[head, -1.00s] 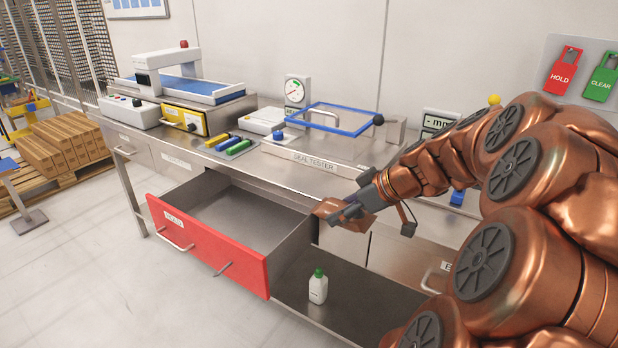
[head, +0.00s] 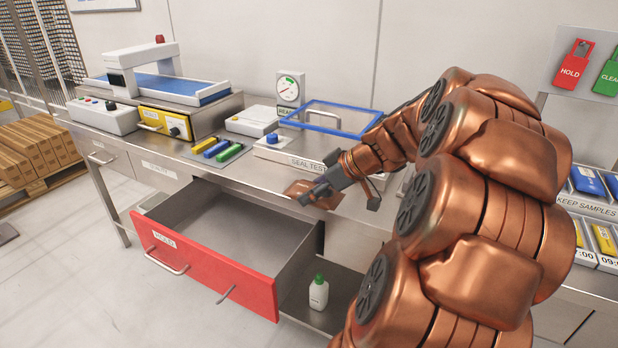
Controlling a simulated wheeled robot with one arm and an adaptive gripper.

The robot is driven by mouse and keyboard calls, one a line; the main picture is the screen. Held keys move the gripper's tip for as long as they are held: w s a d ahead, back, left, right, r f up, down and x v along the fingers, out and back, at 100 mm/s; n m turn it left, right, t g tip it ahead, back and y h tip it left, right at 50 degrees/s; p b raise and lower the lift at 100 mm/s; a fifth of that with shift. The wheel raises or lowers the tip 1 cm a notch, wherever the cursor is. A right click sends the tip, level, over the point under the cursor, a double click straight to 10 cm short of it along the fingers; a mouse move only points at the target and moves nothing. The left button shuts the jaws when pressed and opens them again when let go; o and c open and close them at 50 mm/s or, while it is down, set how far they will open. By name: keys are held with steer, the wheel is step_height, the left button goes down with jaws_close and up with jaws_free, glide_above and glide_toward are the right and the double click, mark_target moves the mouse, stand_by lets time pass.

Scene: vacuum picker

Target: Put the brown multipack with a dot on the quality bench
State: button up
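My gripper (head: 316,190) is shut on a brown multipack (head: 298,187), a small piece of which shows past the fingers. No dot is visible on that part, and the rest is hidden by the gripper. In the head view the gripper and pack overlap the front edge of the steel quality bench (head: 240,172), just below the seal tester label. I cannot tell whether the pack is over the bench top or in front of it. My arm covers the bench's middle right.
A red-fronted HOLD drawer (head: 205,262) stands open and empty below. A white bottle with a green cap (head: 318,293) stands right of it. A blue-framed seal tester (head: 330,119) and three coloured markers (head: 210,148) occupy the bench top. Keep samples trays (head: 590,208) are at right.

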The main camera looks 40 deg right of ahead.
steer(key=w+d, duration=0.2)
steer(key=w, duration=0.1)
steer(key=w+d+p, duration=0.1)
steer(key=w+d, duration=0.1)
steer(key=d, duration=0.1)
steer(key=w+d+f+p, duration=0.1)
steer(key=w+d, duration=0.2)
steer(key=shift+w, duration=0.3)
steer(key=shift+f+p, duration=0.4)
steer(key=shift+f, duration=1.4)
steer(key=shift+f, duration=0.15)
steer(key=o, duration=1.3)
steer(key=shift+c, duration=0.2)
